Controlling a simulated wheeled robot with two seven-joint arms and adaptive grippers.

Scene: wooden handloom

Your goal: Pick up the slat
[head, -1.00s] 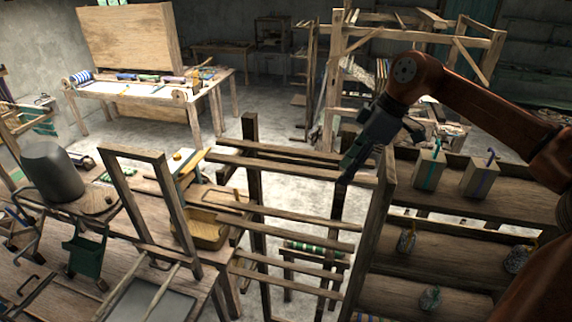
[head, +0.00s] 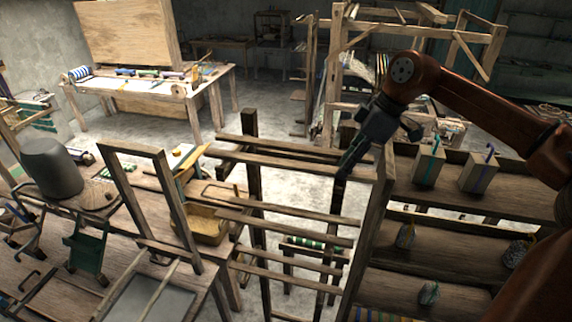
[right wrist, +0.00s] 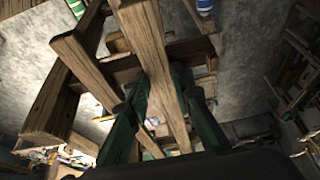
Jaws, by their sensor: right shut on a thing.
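A long wooden slat (right wrist: 150,45) runs between the two fingers of my right gripper (right wrist: 165,95) in the right wrist view. The fingers are shut on it. In the head view my right gripper (head: 346,168) points down at the right end of the upper bars of a wooden rack (head: 250,180). Two upper bars lie close together there, and I cannot tell for sure which one is held. The held part is partly hidden by the fingers. My left gripper is not in view.
Several more bars (head: 285,229) cross the rack lower down. A shelf unit (head: 450,210) with boxes stands close on the right. A workbench (head: 75,235) with a grey bucket (head: 50,168) is on the left. A low table (head: 150,100) stands behind, with open floor before it.

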